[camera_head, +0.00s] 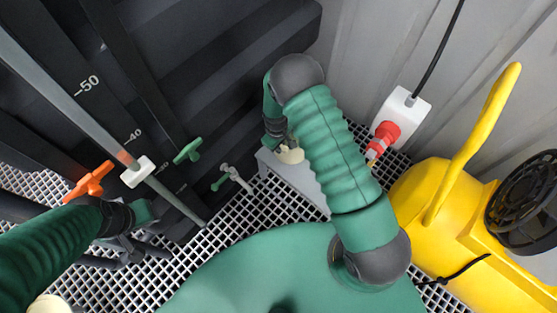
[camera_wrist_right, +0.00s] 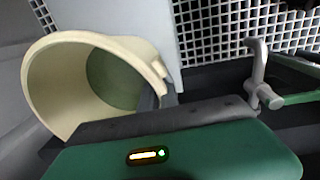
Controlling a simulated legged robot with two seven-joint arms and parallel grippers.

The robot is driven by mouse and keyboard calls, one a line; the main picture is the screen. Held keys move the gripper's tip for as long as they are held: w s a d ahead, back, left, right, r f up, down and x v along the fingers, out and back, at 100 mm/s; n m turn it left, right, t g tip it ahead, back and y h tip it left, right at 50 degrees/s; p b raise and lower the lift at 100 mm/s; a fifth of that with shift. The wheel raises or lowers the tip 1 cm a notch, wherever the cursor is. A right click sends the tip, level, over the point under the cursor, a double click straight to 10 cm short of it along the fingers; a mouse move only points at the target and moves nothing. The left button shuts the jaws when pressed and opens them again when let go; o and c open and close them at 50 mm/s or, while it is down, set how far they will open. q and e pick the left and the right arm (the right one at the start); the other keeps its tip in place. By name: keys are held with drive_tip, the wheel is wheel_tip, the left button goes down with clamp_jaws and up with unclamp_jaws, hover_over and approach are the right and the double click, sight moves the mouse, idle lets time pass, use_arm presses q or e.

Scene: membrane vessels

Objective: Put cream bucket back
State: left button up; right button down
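The cream bucket (camera_head: 291,156) is small and partly hidden by my right arm in the head view, above the end of a grey ledge. In the right wrist view the cream bucket (camera_wrist_right: 60,85) lies tilted, its mouth toward the camera and a green patch inside. My right gripper (camera_head: 278,140) is beside the bucket. A dark finger part touches or nearly touches its rim in the wrist view; the grip itself is hidden. My left gripper (camera_head: 132,250) is at the lower left, away from the bucket, and appears open and empty.
A grey ledge (camera_head: 300,180) stands on the grated floor (camera_head: 215,238). Green (camera_head: 188,151) and orange (camera_head: 90,181) valves and a grey tap (camera_head: 236,178) line the dark vessels. A yellow machine (camera_head: 440,215) and a red plug (camera_head: 384,135) are at right.

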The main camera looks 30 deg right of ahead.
drive_tip(key=f, duration=0.1)
drive_tip(key=f+b, duration=0.1)
drive_tip(key=w+f+b, duration=0.1)
drive_tip(key=shift+d+f, duration=0.25)
drive_tip(key=shift+r, duration=0.15)
drive_tip(key=c, duration=2)
unclamp_jaws()
drive_tip(key=shift+c, duration=0.2)
drive_tip(key=o, duration=0.4)
drive_tip(key=shift+s, duration=0.1)
drive_tip(key=shift+o, duration=0.2)
